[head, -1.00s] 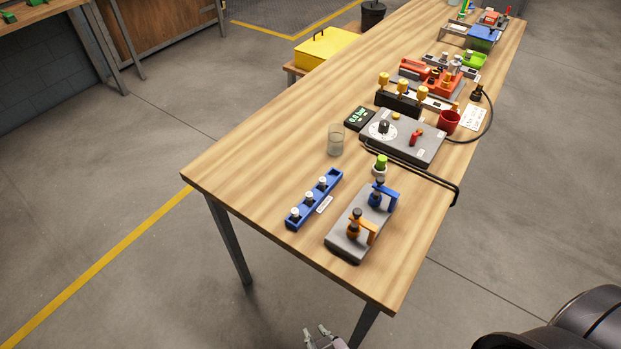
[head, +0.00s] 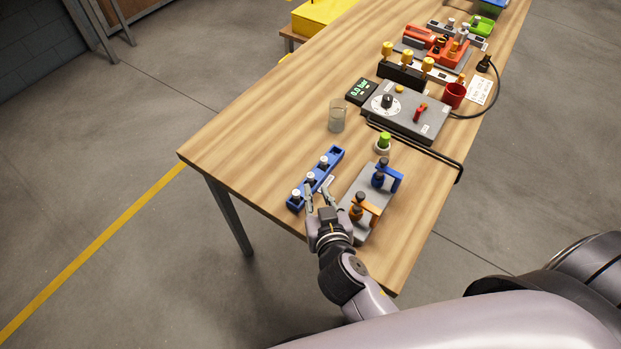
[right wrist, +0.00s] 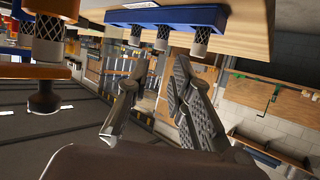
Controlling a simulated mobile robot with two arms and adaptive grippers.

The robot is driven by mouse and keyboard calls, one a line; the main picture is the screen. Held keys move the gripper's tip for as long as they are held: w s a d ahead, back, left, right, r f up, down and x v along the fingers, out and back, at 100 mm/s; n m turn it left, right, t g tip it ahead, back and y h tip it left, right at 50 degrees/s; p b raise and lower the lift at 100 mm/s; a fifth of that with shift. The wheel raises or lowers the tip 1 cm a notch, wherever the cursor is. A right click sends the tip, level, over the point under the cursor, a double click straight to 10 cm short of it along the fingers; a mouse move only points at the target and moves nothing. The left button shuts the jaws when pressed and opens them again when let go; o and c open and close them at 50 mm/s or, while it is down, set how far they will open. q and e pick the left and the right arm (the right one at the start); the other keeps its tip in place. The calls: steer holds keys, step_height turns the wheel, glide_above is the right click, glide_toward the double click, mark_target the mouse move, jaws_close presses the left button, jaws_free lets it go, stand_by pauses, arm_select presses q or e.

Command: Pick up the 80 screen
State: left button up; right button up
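A blue rack (head: 330,168) stands near the front left of the table. I cannot read which is the 80 screen. In the right wrist view the rack (right wrist: 165,15) appears inverted at the top, with mesh-sided screens (right wrist: 200,40) on it. My right gripper (head: 319,191) is open and empty, just right of the rack's near end. Its fingers also show in the right wrist view (right wrist: 153,105). My left gripper is out of view.
A grey fixture (head: 352,208) with orange and blue clamps stands close to the right of my gripper. A green-topped piece (head: 383,142), a glass beaker (head: 337,117) and a grey control box (head: 408,108) stand farther back. The table's left side is clear.

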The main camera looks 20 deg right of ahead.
mark_target(311, 177)
steer(key=x, duration=0.2)
steer(key=shift+w+f, duration=0.15)
steer(key=shift+w, duration=0.2)
steer(key=b+x, duration=0.1)
steer(key=x, duration=0.3)
steer(key=shift+f+b, duration=0.25)
steer(key=shift+b, duration=0.05)
steer(key=shift+w+d+f, duration=0.1)
steer(key=shift+w+f, duration=0.05)
steer(key=shift+w, duration=0.35)
jaws_close()
steer(key=shift+s, duration=0.1)
